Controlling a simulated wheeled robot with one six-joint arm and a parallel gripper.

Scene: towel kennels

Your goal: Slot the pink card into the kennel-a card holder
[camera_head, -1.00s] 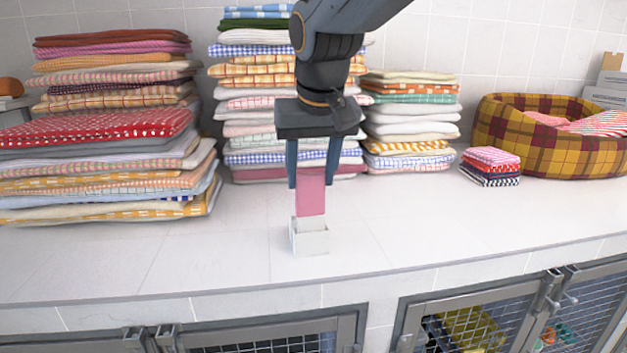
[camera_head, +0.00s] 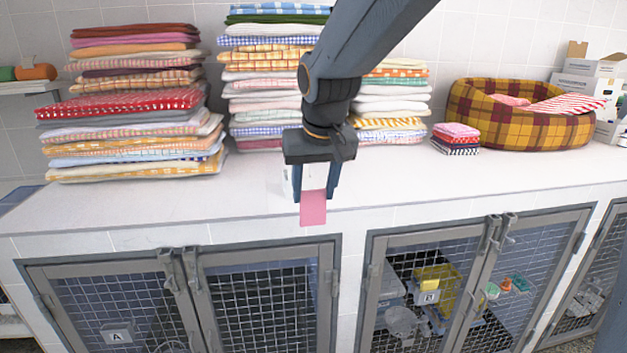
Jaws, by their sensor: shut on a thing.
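The pink card (camera_head: 313,209) hangs upright below my gripper (camera_head: 315,192), in front of the counter's front edge. My gripper is shut on the card, with one finger at each side; a white area shows above the pink part between the fingers. I cannot tell whether that white is part of the card or the box behind. A small plate marked A (camera_head: 117,334) is low on the leftmost kennel door, well below and left of the card. The card holder itself is too small to make out there.
A white box (camera_head: 287,181) on the counter is mostly hidden behind my gripper. Towel stacks (camera_head: 135,130) line the back. A plaid pet bed (camera_head: 520,125) sits at right. Mesh kennel doors (camera_head: 265,300) lie below the counter, one with a B plate (camera_head: 428,297).

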